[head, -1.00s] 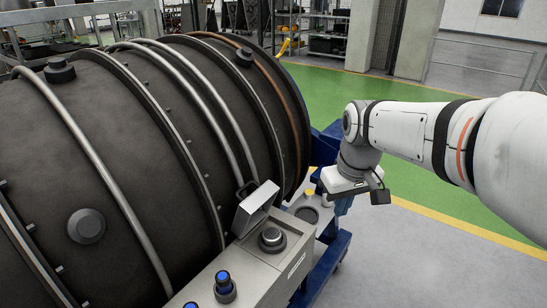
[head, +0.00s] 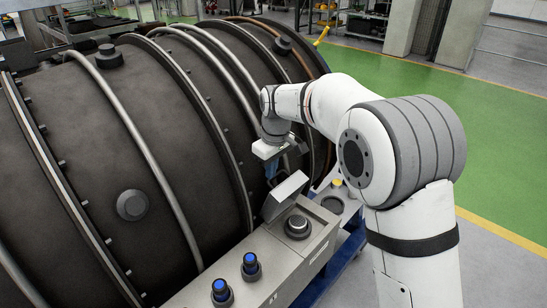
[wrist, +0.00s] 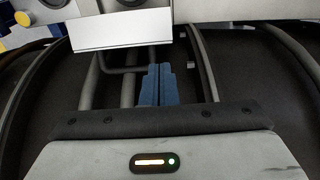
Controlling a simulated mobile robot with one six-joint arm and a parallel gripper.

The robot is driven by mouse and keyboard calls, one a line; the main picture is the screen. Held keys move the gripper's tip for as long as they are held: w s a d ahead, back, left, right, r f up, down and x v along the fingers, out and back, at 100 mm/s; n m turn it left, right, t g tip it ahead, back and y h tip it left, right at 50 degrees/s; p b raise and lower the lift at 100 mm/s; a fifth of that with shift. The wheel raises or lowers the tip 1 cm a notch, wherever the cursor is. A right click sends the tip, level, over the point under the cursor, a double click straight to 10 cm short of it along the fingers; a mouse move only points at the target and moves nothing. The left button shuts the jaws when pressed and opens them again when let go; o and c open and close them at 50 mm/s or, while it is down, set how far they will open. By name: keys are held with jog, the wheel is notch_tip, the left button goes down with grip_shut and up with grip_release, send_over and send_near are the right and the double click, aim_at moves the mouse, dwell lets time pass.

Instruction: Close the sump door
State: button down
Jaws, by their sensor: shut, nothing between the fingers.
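The sump door (head: 287,190) is a small grey lid hinged on the grey box (head: 262,262) beside the engine. It stands open, tilted up toward the casing, with a dark round fitting (head: 297,226) exposed in front of it. In the wrist view the door (wrist: 120,29) is a pale panel near the top. My gripper (head: 271,172) is just behind the door's upper edge, on the casing side. Its blue fingers (wrist: 158,72) are shut and empty, pointing toward the door. A small gap shows between fingertips and panel in the wrist view; contact is not clear.
The large dark engine casing (head: 165,140) with metal pipes stands close behind the gripper. Two blue-topped knobs (head: 250,264) stand on the box top. Green floor (head: 480,130) is clear at right.

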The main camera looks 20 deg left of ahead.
aim_at(279, 192)
jog(key=f, duration=0.4)
jog(key=shift+w+a, duration=0.1)
jog(key=shift+a, duration=0.1)
jog(key=shift+f, duration=0.1)
